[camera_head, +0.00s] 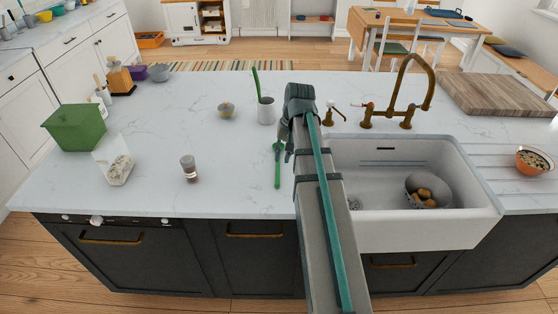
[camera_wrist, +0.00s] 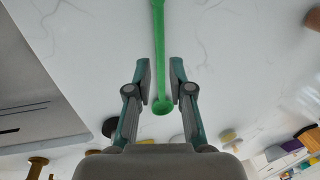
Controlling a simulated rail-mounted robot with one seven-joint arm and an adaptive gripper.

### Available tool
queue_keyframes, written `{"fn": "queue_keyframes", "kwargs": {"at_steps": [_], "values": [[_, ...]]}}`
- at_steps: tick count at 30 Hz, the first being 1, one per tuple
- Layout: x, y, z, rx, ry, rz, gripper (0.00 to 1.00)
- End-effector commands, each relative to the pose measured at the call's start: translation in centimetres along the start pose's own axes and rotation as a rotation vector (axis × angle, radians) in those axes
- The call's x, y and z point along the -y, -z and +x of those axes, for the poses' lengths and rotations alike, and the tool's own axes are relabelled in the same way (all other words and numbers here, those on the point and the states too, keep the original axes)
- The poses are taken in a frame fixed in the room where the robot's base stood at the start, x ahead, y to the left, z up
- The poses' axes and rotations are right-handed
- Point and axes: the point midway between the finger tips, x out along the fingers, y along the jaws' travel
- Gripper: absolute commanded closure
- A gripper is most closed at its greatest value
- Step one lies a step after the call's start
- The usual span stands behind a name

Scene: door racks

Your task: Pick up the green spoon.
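The green spoon (camera_head: 277,170) lies on the white marble counter, left of the sink. In the wrist view the spoon (camera_wrist: 158,45) runs from the top edge down between the fingers, with its rounded end near the middle. My gripper (camera_wrist: 161,78) is open, one finger on each side of the spoon, with gaps on both sides. In the head view my gripper (camera_head: 284,150) is at the spoon's far end, partly hidden by my arm. I cannot tell its exact height above the counter.
A small bowl (camera_head: 226,111), a glass (camera_head: 189,168) and a green box (camera_head: 75,127) are to the left. The sink (camera_head: 380,180) with a brass faucet (camera_head: 412,85) is to the right.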

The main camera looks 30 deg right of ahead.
Motion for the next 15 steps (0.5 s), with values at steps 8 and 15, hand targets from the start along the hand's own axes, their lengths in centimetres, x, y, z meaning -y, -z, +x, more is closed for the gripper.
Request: {"fn": "queue_keyframes", "kwargs": {"at_steps": [8, 15], "values": [[0.0, 0.0, 1.9, 0.0, 0.0, 0.0, 0.79], [0.0, 0.2, 3.1, 0.001, 0.0, 0.0, 0.79]]}}
